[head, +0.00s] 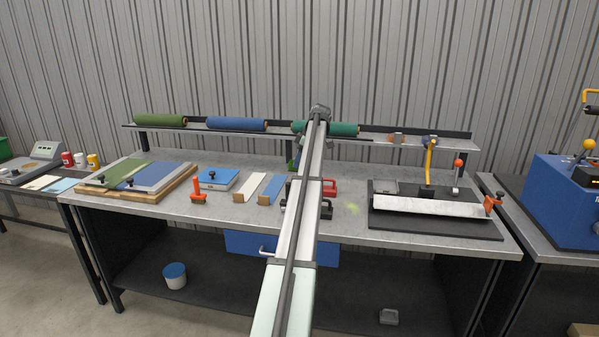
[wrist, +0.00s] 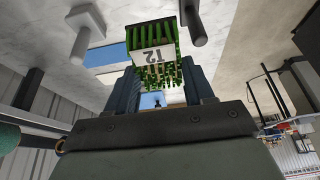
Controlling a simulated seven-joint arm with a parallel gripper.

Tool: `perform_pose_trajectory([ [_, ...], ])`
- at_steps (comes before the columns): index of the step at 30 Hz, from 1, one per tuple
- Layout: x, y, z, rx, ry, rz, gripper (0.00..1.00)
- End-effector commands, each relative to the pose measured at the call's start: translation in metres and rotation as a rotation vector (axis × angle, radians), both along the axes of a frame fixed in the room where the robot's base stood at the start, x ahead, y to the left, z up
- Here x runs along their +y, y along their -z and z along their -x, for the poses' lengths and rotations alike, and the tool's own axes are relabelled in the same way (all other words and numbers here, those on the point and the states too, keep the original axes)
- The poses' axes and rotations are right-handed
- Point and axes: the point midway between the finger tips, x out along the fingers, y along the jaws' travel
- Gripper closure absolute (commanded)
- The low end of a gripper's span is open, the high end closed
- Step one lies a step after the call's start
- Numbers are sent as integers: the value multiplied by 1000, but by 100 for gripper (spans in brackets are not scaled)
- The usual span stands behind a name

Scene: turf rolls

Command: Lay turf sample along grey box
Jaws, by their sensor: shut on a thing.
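The turf sample (wrist: 155,45) is a small block of green strands with a white label, in the middle of the wrist view. My gripper (wrist: 158,82) is shut on it, with a dark finger on each side. In the head view my arm hides most of the gripper; a bit of green (head: 293,163) shows beside the arm over the back of the bench. I cannot tell which thing is the grey box: a small grey block (head: 388,316) lies on the lower shelf. Whether the sample touches the bench is unclear.
The grey bench (head: 350,230) holds a wooden board (head: 120,192) with turf pieces at left, a blue-topped box (head: 215,179), and a black tray (head: 430,225) with a long metal bar at right. A rear rack carries green and blue rolls (head: 237,124).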

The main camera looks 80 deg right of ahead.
Motion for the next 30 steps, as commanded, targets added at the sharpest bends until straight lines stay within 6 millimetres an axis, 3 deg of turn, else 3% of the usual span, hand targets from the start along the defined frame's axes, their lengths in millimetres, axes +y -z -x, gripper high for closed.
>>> perform_pose_trajectory([
  [3, 0, -11, 0, 0, 0, 1, 87],
  [10, 0, -16, -1, 0, -1, -1, 87],
  [14, 3, -15, -16, 0, -23, -1, 87],
  [17, 8, -13, -42, 0, -60, -1, 87],
  [20, 17, -11, -80, 0, -115, -1, 87],
  [30, 66, -2, -221, 0, -334, 0, 87],
])
